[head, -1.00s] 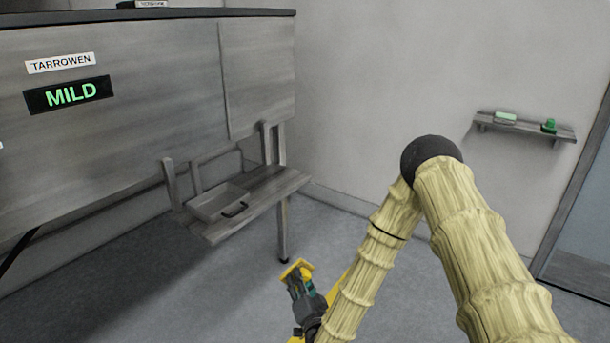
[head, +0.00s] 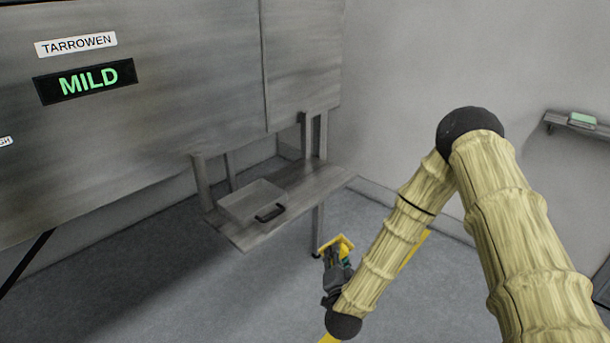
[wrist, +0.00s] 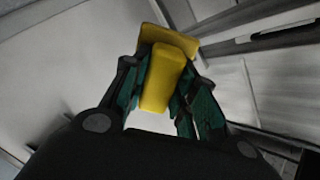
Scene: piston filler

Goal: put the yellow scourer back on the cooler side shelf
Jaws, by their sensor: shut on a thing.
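The yellow scourer (wrist: 157,80) is held between the fingers of my gripper (wrist: 160,95) in the wrist view. It has a yellow block gripped between the teal finger pads and a wider, flat yellow part beyond the fingertips. In the head view, my gripper (head: 338,262) is low, just right of and below the side shelf, with the yellow scourer (head: 336,246) at its tip. The cooler side shelf (head: 325,180) is a grey ledge under the machine. A shallow tray with a dark handle (head: 252,202) stands on its left part; its right part is bare.
The grey machine labelled TARROWEN and MILD (head: 90,80) overhangs the shelf, and posts rise at the shelf's back. A shelf leg (head: 318,232) stands close to my gripper. A wall shelf (head: 560,122) with a green-topped item (head: 582,119) is at the right. The floor is open.

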